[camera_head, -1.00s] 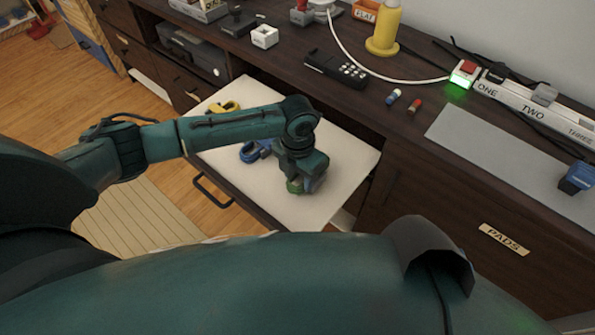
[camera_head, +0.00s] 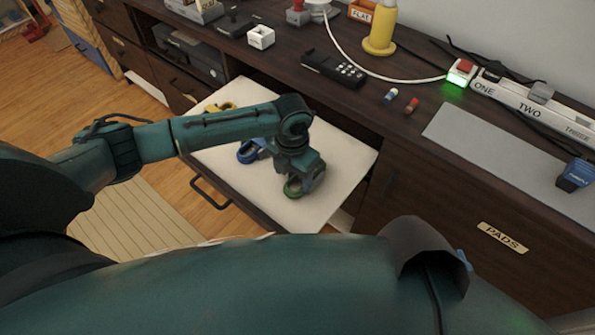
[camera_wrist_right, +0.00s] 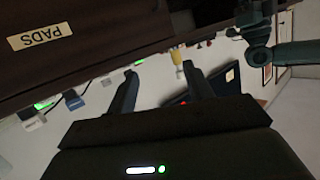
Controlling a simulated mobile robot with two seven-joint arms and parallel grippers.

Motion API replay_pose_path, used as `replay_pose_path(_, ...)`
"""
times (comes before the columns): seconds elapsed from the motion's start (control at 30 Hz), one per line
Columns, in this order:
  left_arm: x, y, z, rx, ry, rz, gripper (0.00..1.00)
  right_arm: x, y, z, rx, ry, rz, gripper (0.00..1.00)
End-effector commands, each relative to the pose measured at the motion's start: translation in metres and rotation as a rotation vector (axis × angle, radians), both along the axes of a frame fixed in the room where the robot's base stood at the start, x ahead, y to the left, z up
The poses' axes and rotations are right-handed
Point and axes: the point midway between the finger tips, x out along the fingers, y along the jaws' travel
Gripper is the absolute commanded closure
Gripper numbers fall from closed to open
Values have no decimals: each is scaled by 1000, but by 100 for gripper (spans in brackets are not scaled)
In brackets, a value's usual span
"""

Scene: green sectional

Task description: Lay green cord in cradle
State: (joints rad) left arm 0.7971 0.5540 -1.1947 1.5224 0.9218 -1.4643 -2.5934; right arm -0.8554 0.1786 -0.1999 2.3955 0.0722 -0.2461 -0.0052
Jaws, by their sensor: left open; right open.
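The green cord (camera_head: 292,189) is a small coiled bundle on the white surface of the pulled-out drawer (camera_head: 345,165), near its front right part. My left gripper (camera_head: 301,188) points down right at the green cord and is open; its fingers partly hide the cord, and I cannot tell whether they touch it. A blue cord (camera_head: 247,152) lies to the left, partly behind my left arm. A yellow cord (camera_head: 220,107) lies farther back. My right gripper (camera_wrist_right: 162,75) is open and empty in the right wrist view. I cannot make out which thing is the cradle.
The drawer's right part is clear.

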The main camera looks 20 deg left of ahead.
Motion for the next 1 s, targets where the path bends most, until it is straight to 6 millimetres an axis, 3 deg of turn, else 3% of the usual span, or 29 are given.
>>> replay_pose_path(0.03,-7,-5,6,-6,12,-15,30,0,1,-1,2,10,1,48)
replay_pose_path(0.3,-2,-7,76,-17,-12,-18,30,6,7,1,11,38,10,48)
replay_pose_path(0.5,-2,-9,113,-21,-21,-18,30,8,8,-3,9,65,14,48)
replay_pose_path(0.7,-1,-9,130,-22,-25,-18,30,9,9,-4,11,71,17,48)
replay_pose_path(1.0,-1,-9,132,-23,-26,-18,30,11,10,-3,11,66,18,48)
